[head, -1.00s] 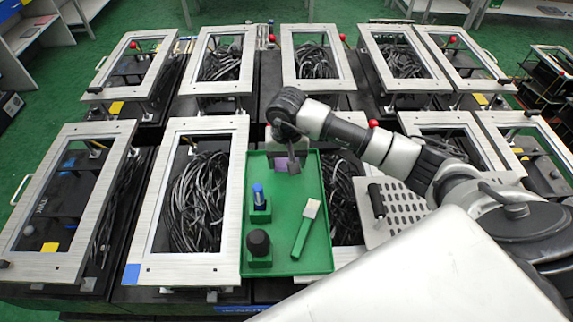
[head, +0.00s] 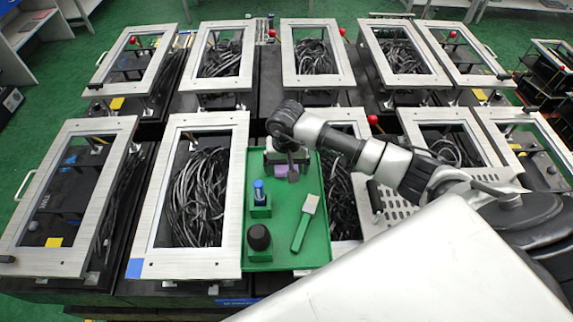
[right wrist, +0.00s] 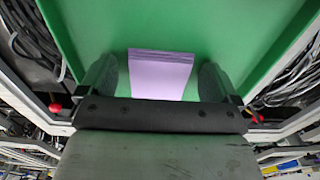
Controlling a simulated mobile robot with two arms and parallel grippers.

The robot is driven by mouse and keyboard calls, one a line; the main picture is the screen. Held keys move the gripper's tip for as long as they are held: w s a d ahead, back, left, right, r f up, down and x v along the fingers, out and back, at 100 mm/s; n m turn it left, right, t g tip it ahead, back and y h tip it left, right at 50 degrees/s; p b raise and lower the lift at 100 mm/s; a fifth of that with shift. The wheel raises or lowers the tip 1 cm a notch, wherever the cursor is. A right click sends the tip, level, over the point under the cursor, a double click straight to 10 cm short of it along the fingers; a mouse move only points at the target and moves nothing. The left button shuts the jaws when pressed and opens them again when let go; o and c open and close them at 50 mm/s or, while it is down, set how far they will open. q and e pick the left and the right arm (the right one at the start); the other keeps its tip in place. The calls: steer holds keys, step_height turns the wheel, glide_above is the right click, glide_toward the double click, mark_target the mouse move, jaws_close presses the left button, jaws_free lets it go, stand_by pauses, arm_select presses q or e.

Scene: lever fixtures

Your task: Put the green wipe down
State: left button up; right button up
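A flat purple stack (head: 281,171), wipe-like in shape, lies at the far end of the green tray (head: 318,240). It also shows in the right wrist view (right wrist: 160,75). No separate green wipe can be made out. My right gripper (head: 288,168) is over the tray's far end. In the right wrist view its fingers (right wrist: 159,82) are apart, one on each side of the purple stack, with green showing beside it. I cannot tell whether the fingertips are level with the stack. My left gripper is not in view.
The tray also holds a blue-topped item (head: 259,193) in a green holder, a black knob-like item (head: 259,238) and a pale-tipped green tool (head: 305,222). Metal-framed boxes with cables (head: 195,195) surround the tray. A perforated metal plate (head: 395,205) lies to its right.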

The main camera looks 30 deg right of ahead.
mark_target(287, 169)
steer(key=shift+r, duration=0.45)
step_height(287, 169, up, 12)
steer(key=b, duration=0.2)
steer(key=shift+f+b, duration=0.25)
steer(key=shift+b, duration=0.15)
steer(key=shift+s+f, duration=0.1)
